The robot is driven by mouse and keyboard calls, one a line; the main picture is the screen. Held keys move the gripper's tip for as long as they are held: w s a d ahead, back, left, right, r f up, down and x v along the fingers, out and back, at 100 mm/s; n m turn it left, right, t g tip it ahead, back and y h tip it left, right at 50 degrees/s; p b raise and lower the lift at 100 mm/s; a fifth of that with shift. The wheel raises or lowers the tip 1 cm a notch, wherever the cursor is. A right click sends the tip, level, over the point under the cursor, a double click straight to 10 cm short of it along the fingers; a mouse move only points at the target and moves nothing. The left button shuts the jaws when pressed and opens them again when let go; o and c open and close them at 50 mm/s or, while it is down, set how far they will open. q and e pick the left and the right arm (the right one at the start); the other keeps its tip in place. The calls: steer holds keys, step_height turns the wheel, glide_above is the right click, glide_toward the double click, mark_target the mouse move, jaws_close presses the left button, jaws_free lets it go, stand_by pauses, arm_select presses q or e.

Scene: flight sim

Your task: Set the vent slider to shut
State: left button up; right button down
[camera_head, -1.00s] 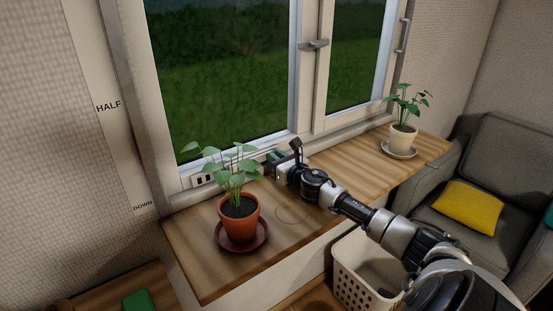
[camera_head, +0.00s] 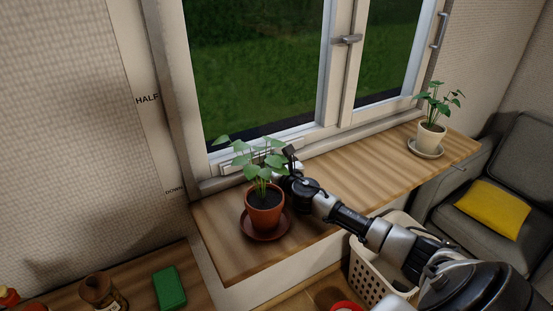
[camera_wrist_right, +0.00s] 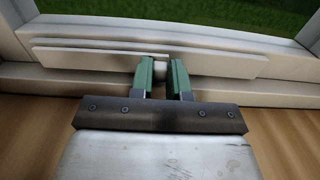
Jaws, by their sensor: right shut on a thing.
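The vent (camera_head: 232,166) is a long pale strip low on the window frame, partly hidden by the plant's leaves in the head view. In the right wrist view the vent's slider plate (camera_wrist_right: 95,58) runs across the frame, with a small whitish knob (camera_wrist_right: 159,65) on it. My right gripper (camera_wrist_right: 161,75) has its green fingers closed around this knob. In the head view the gripper is mostly hidden behind the leaves, by the window's lower rail. My left gripper is out of view.
A plant in a terracotta pot (camera_head: 265,208) stands on the wooden sill (camera_head: 330,190) close to my right wrist. A second plant in a cream pot (camera_head: 431,137) stands far right. A white basket (camera_head: 375,278) is below the sill.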

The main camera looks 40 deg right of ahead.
steer(key=c, duration=1.1)
jaws_free()
steer(key=shift+a, duration=0.3)
steer(key=shift+d, duration=0.1)
steer(key=shift+s+f, duration=0.1)
steer(key=shift+s, duration=0.25)
steer(key=s, duration=0.5)
steer(key=s+a+b, duration=0.1)
steer(key=s, duration=0.2)
steer(key=shift+s+a, duration=0.15)
steer(key=shift+s, duration=0.85)
